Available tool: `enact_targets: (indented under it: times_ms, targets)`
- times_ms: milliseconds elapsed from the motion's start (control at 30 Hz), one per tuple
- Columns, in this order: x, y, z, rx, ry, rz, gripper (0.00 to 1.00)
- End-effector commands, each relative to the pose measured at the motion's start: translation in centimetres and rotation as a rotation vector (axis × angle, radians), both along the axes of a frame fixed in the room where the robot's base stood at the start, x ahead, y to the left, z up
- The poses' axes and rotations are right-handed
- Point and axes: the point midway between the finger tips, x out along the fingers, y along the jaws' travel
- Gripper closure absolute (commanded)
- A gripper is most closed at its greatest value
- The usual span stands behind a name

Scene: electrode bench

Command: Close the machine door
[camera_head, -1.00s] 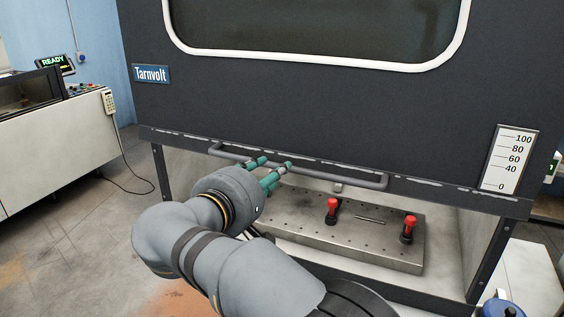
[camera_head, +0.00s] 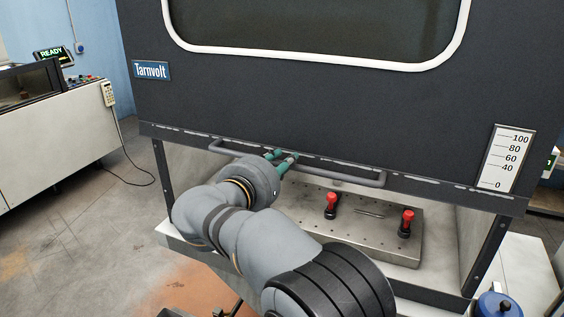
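The machine door (camera_head: 330,105) is a dark grey panel with a white-rimmed window. Its lower edge hangs above the bed, leaving an open gap below. A grey bar handle (camera_head: 345,177) runs along the door's bottom edge. My gripper (camera_head: 285,157), with green fingers, is at the handle, left of its middle. The fingertips overlap the bar in the picture. I cannot tell whether they touch it or are closed around it, because my wrist hides part of them.
Inside the gap, a metal fixture plate (camera_head: 340,238) carries two red-topped clamps (camera_head: 331,205). A white scale (camera_head: 505,158) is at the right of the door. A blue-lidded container (camera_head: 497,306) stands at lower right. Another bench with a READY display (camera_head: 53,54) is at left.

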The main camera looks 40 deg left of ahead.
Motion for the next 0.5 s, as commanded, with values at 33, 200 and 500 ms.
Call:
enact_targets:
  times_ms: [33, 200, 500]
  targets:
    - [-0.01, 0.01, 0.00, 0.000, 0.000, 0.000, 0.80]
    - [-0.03, 0.00, -0.02, 0.000, 0.000, 0.000, 0.90]
    - [-0.04, 0.00, -0.05, -0.001, 0.001, 0.000, 1.00]
